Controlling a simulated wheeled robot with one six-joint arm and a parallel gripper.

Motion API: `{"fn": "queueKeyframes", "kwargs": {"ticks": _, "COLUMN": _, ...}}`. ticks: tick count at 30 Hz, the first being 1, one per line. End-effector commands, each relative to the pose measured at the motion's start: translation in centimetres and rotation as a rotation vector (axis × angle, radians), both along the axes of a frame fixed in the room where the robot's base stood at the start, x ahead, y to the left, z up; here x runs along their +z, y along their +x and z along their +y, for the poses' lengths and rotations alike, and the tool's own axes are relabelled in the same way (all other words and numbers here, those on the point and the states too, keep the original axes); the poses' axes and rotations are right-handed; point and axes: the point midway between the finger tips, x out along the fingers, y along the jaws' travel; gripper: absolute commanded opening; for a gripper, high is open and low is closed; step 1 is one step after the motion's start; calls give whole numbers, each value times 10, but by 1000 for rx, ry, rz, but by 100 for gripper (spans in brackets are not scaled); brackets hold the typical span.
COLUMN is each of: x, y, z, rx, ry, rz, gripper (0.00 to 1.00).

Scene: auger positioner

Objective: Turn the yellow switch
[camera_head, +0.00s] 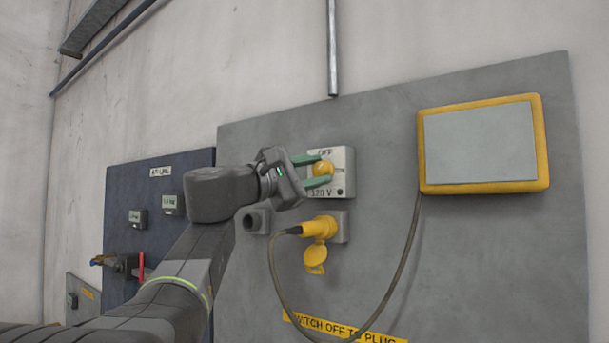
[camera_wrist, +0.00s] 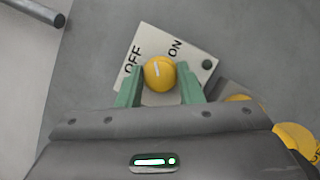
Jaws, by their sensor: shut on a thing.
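The yellow switch (camera_head: 322,168) is a round knob on a pale box (camera_head: 344,160) fixed to the grey panel. In the wrist view the knob (camera_wrist: 159,73) carries a white mark, and the box (camera_wrist: 150,42) reads OFF at left and ON at upper right. The white mark lies between the two words; which one it indicates I cannot tell. My gripper (camera_head: 319,170) reaches the box from the left, with its green fingers on either side of the knob. In the wrist view my gripper (camera_wrist: 158,90) is shut on the knob.
Just below is a yellow plug (camera_head: 318,228) in a socket, with a cable hanging from it. A yellow-framed screen (camera_head: 482,145) is at the right. A dark blue panel (camera_head: 150,230) with gauges and a tap is at the left. A pipe (camera_head: 332,50) runs above.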

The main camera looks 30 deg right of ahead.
Motion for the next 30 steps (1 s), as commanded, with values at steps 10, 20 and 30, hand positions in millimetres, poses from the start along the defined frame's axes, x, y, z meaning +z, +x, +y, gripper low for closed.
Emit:
{"fn": "queueKeyframes", "kwargs": {"ticks": 10, "x": 5, "y": 1, "z": 1, "rx": 3, "ry": 121, "rz": -302, "gripper": 10}}
{"fn": "queueKeyframes", "kwargs": {"ticks": 20, "x": 6, "y": 1, "z": 1, "rx": 3, "ry": 213, "rz": -527, "gripper": 10}}
{"fn": "queueKeyframes", "kwargs": {"ticks": 30, "x": 6, "y": 1, "z": 1, "rx": 4, "ry": 259, "rz": -638, "gripper": 10}}
